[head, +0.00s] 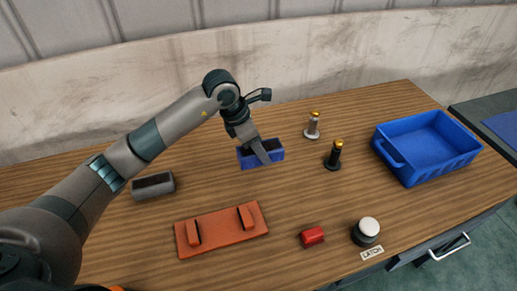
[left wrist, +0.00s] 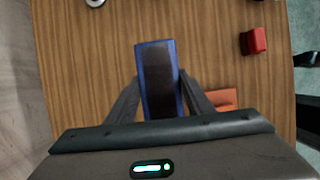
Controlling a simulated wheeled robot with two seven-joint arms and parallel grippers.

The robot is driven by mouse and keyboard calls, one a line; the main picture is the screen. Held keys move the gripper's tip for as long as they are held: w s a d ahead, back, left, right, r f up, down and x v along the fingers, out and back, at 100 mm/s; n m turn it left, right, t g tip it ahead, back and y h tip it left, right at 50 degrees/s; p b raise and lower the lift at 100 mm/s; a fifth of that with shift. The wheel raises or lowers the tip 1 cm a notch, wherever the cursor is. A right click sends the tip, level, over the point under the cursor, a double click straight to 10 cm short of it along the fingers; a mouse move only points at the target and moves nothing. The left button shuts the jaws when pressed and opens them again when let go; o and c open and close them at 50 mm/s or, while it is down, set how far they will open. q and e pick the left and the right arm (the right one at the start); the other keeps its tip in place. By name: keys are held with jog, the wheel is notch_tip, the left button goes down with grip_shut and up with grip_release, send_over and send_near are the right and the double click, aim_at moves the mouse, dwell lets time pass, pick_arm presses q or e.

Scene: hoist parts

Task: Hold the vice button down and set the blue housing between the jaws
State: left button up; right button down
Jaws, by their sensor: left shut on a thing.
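The blue housing (head: 245,158) is a blue block with a dark hollow top, in the middle of the head view. My left gripper (head: 266,151) is shut on it; the left wrist view shows the housing (left wrist: 145,80) between the fingers. I cannot tell how high it is off the table. The orange vice (head: 220,229) lies nearer the front, with two upright jaws (head: 193,233) (head: 246,217) and an empty gap between them. The button (head: 368,227), white-topped on a dark base, stands front right beside a "LATCH" label (head: 372,252). Nothing touches it. My right gripper is not in view.
A red block (head: 312,236) lies between vice and button; the left wrist view shows it too (left wrist: 255,41). A grey block (head: 153,187) lies at left. Two yellow-topped posts, one silver (head: 312,127), one black (head: 333,157), stand right of the housing. A blue tray (head: 407,172) is far right.

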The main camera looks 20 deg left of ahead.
pick_arm(q)
jog(key=shift+s+d+m+g+h, duration=0.25)
jog(key=shift+s+m, duration=0.45)
jog(key=shift+m, duration=0.4)
jog(key=s+a+r+m+g+y+b, duration=0.1)
jog(key=s+m+g+y, duration=0.1)
jog(key=s+m, duration=0.5)
jog(key=s+a+r+m+g+y+b, duration=0.1)
jog(key=s+m+g, duration=0.3)
jog(key=m, duration=1.2)
jog(key=s+r+y, duration=0.1)
jog(key=s, duration=0.2)
jog(key=shift+s+a+g, duration=0.35)
jog(key=shift+s+a, duration=0.05)
